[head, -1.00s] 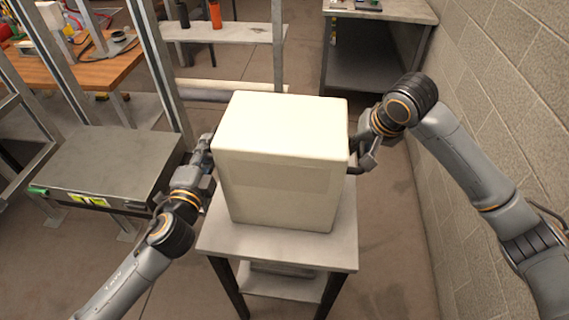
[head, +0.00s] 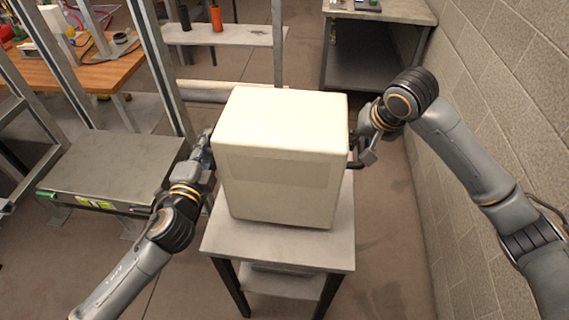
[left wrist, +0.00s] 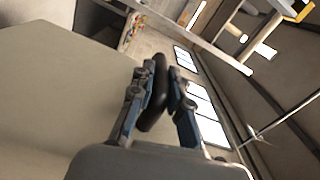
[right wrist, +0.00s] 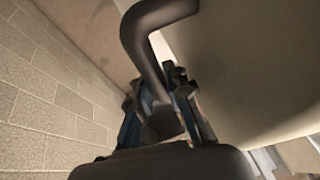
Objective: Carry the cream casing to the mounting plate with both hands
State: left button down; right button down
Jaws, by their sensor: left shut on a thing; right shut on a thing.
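The cream casing (head: 278,165) is a large box, upright over a small grey table, between my two arms. I cannot tell whether its base touches the tabletop. My left gripper (head: 208,152) is at its left side, shut on a dark handle (left wrist: 153,95) there. The casing's side fills the left of the left wrist view (left wrist: 60,100). My right gripper (head: 360,152) is at its right side, shut on a dark bent handle (right wrist: 146,35), beside the casing's wall in the right wrist view (right wrist: 240,70). I cannot make out the mounting plate.
The small table (head: 280,256) stands under the casing. A grey platform (head: 115,165) and metal posts (head: 160,65) are at the left. A block wall (head: 500,120) runs along the right. A grey bench (head: 375,45) stands at the back. Floor is clear between table and wall.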

aim_at(113, 161)
jog(key=i+j, duration=0.1)
jog(key=j, duration=1)
jog(key=i+j, duration=0.15)
jog(key=j, duration=0.4)
jog(key=i+j, duration=0.1)
jog(key=j, duration=1)
jog(key=i, duration=0.05)
